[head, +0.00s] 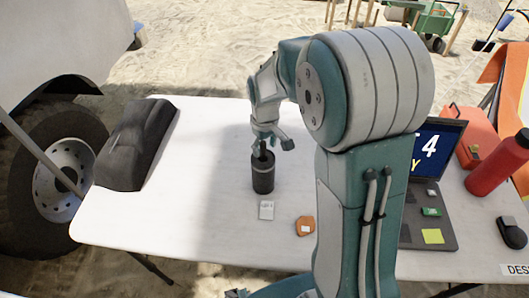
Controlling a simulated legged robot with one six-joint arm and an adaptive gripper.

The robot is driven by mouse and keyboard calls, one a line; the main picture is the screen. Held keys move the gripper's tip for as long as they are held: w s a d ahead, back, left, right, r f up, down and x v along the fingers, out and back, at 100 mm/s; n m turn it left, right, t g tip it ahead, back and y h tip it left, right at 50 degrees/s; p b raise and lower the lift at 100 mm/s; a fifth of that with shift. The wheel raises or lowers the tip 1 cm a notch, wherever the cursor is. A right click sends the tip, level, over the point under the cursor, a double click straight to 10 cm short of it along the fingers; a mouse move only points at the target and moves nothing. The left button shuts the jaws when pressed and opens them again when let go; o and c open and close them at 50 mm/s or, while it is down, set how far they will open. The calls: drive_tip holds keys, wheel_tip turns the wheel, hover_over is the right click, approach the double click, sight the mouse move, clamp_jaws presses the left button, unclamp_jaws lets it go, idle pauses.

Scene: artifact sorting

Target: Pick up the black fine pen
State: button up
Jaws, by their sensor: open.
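A black cylindrical cup (263,176) stands upright on the white table. A thin dark piece (262,149) sticks up from its top. It may be the black fine pen, but it is too small to tell. My gripper (271,145) is open just above the cup, with its fingers close to the dark piece. I cannot tell whether they touch it. My own arm takes up the middle right of the picture and hides part of the table.
A black case (137,146) lies at the table's left. A white card (266,210) and an orange item (305,226) lie in front of the cup. A laptop (437,150), red bottle (497,166) and red box (468,128) are at right. The left front table (170,225) is clear.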

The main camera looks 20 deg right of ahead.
drive_tip(key=shift+a, duration=0.2)
drive_tip(key=c, duration=0.8)
drive_tip(key=shift+a, duration=0.25)
clamp_jaws()
drive_tip(key=shift+d, duration=0.1)
